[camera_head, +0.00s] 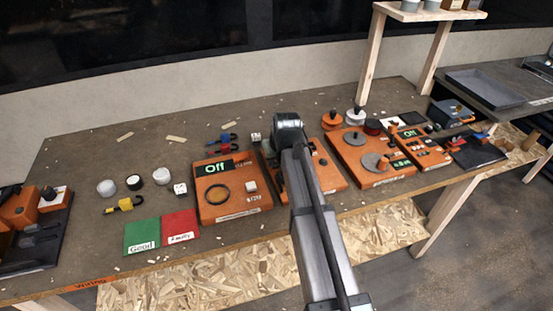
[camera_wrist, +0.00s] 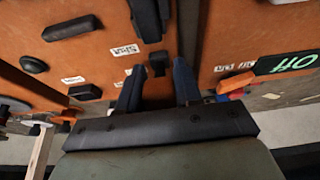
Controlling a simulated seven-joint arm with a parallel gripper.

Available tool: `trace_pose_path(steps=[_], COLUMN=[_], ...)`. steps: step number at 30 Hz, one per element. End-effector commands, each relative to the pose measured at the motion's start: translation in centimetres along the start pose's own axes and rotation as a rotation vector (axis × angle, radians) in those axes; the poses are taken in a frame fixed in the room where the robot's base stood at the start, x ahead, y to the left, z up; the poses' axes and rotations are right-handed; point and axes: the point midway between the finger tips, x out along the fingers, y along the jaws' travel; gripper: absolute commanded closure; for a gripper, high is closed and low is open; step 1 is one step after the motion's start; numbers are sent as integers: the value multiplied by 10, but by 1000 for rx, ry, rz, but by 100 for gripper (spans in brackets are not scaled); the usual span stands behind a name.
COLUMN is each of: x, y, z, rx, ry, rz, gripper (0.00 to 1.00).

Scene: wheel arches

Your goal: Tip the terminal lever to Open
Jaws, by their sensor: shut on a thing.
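An orange panel (camera_head: 328,172) stands on the bench, partly covered by my arm in the head view. My gripper (camera_wrist: 158,72) points down at this panel in the wrist view, its two blue-grey fingers on either side of a small dark lever (camera_wrist: 158,60). The fingers are shut on this lever, which looks like the terminal lever. The small labels (camera_wrist: 125,50) near it are too blurred to read, so its position cannot be told. In the head view the fingertips and lever are hidden behind my wrist.
Left of the panel is an orange box (camera_head: 232,207) with a display reading Off. Right is another orange panel (camera_head: 352,160) with grey discs. Green (camera_head: 142,234) and red (camera_head: 180,226) mats lie at the front left. Black handles (camera_wrist: 72,27) stand close to my fingers.

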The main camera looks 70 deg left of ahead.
Motion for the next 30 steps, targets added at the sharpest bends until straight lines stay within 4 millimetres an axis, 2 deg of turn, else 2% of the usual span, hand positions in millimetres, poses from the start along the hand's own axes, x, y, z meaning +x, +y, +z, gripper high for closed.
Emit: trace_pose_path(steps=[11,30], x=[2,7], y=[0,0], z=[-8,-24], rx=[1,0], ry=[-107,-555], rz=[-1,0], gripper=[100,100])
